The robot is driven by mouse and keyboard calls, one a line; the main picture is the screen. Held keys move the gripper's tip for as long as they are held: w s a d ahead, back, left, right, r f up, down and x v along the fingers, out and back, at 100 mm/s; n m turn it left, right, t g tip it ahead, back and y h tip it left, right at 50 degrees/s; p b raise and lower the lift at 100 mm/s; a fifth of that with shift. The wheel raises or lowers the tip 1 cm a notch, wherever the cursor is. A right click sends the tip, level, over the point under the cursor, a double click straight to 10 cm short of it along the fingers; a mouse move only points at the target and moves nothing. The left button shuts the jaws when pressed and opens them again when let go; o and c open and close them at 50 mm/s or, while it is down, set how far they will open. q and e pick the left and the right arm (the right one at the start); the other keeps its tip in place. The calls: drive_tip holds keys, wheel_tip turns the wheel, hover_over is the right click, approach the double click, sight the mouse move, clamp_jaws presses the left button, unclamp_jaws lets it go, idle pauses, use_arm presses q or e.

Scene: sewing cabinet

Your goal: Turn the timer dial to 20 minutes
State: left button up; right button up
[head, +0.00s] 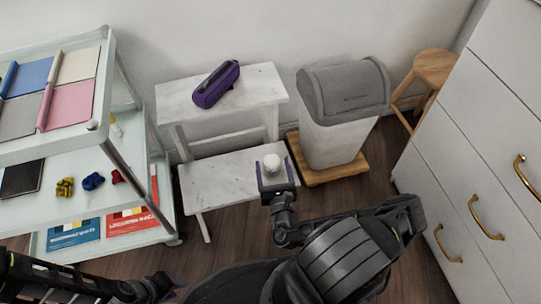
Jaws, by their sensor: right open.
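A small round white object (272,161), which looks like the timer, sits on the lower marble-look step (222,180) of a white stand. Its dial markings are too small to read. My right gripper (276,171) is open, with one finger on each side of the timer; I cannot tell whether they touch it. My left gripper (160,288) is low at the bottom left, away from the timer, and its jaws are too dark and small to read.
A purple case (216,84) lies on the stand's upper step (262,82). A grey-lidded bin (342,95) stands to the right on a wooden base. A shelf cart (135,165) is at left, white drawers (468,140) and a wooden stool (436,66) at right.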

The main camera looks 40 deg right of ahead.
sight(271, 158)
drive_tip(key=b+x, duration=0.1)
drive_tip(key=x, duration=0.3)
drive_tip(key=shift+f, duration=0.1)
drive_tip(key=shift+w+d, duration=0.3)
drive_tip(key=shift+w, duration=0.2)
drive_tip(key=c, duration=1.3)
drive_tip(key=shift+r+h+p, duration=0.3)
drive_tip(key=shift+r+p, duration=0.05)
drive_tip(key=shift+p, duration=0.4)
drive_tip(key=shift+c, duration=0.4)
drive_tip(key=shift+f+m, duration=0.1)
drive_tip(key=shift+m, duration=0.2)
drive_tip(key=shift+f, duration=0.15)
